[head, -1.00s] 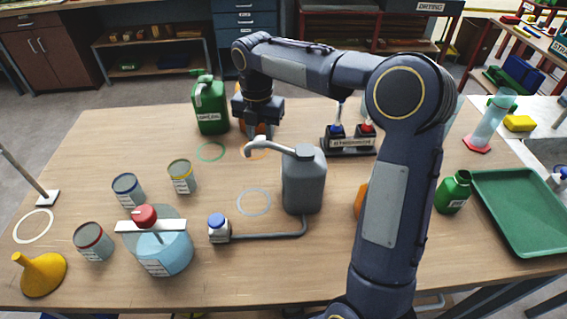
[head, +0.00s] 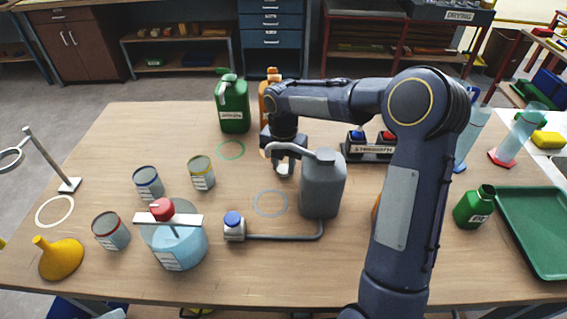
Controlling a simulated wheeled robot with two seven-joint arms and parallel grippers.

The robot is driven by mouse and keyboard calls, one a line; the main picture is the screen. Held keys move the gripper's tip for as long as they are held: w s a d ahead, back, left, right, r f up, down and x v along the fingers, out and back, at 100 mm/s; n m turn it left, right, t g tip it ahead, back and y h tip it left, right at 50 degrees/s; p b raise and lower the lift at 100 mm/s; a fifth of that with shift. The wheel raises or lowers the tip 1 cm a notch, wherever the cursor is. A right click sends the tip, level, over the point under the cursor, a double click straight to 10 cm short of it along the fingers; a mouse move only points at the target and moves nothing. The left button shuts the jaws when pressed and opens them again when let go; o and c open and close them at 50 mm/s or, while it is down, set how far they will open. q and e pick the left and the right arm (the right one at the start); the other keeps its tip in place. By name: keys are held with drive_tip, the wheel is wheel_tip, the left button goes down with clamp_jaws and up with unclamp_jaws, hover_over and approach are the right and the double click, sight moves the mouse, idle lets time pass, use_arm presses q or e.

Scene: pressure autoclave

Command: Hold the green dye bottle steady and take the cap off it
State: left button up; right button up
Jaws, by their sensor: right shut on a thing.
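Two green containers show, and I cannot tell which is the dye bottle. A green jug (head: 234,108) with a handle and white label stands upright at the back left of the table. A small green bottle (head: 472,209) with a dark neck top and a label stands at the right, beside the tray. My right gripper (head: 284,169) points down behind the grey can's spout, apart from both green containers. It is shut on a small pale thing, partly hidden by the spout. My left gripper is not in view.
The grey spouted can (head: 322,188) stands close in front of my right gripper. An orange container (head: 268,97) stands behind it. A green tray (head: 540,235) is at the right, a blue-filled vessel (head: 178,248) at front left. Bare table lies at the back left.

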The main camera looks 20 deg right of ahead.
drive_tip(key=shift+f, duration=0.1)
drive_tip(key=o, duration=1.1)
